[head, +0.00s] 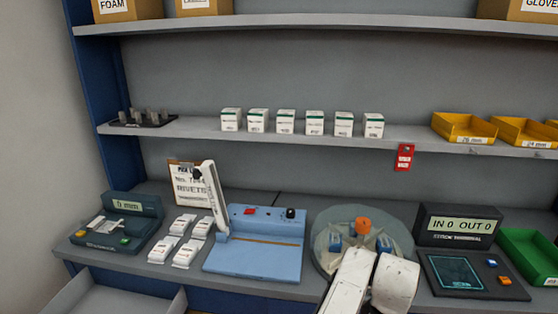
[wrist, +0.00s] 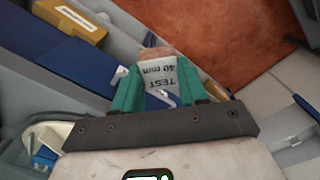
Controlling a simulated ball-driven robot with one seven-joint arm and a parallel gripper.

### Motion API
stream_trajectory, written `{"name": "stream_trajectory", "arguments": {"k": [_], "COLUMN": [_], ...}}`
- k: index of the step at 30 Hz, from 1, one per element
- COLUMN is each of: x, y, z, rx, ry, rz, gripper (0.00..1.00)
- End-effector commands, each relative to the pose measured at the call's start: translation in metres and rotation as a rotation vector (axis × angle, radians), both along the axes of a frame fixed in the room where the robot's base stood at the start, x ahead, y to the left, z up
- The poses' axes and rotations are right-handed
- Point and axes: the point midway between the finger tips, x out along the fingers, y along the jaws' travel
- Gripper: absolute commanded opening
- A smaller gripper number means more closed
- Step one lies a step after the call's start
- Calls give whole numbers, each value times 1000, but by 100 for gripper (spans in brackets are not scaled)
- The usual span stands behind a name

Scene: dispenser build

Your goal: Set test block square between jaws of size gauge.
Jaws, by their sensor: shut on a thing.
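The test block (wrist: 158,70), grey and marked "TEST 40 mm", is held between the teal fingers of my gripper (wrist: 158,84) in the wrist view. My gripper is shut on it, and the fingers hide its sides. The size gauge (head: 128,212) is a dark teal device at the left end of the bench in the head view. Its display reads "0 mm", with white jaws, an orange button and a green button on its low front part. My gripper and the block are not clearly seen in the head view; only my white arm shows, at lower right, far from the gauge.
White boxes (head: 183,240) and a blue press-like machine (head: 255,243) with a raised white lever stand right of the gauge. A round turntable (head: 390,220), a terminal (head: 458,226) and a green bin (head: 530,256) lie farther right. A shelf (head: 205,128) runs above the bench.

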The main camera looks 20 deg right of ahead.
Motion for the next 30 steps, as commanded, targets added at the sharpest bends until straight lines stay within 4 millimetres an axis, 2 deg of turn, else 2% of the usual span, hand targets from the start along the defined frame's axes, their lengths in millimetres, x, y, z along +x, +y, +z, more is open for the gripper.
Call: {"name": "stream_trajectory", "arguments": {"k": [1, 6, 9, 13, 19, 30], "x": [6, 16, 17, 15, 14, 14], "y": [21, 83, 113, 141, 159, 160], "z": [-14, -53, -72, -89, -100, -100], "rx": [0, 1, 1, 2, 5, 6], "ry": [2, -3, -4, -8, -12, -11], "rz": [-16, -125, -182, -239, -282, -285], "gripper": [0, 0, 0, 0, 0, 0]}}
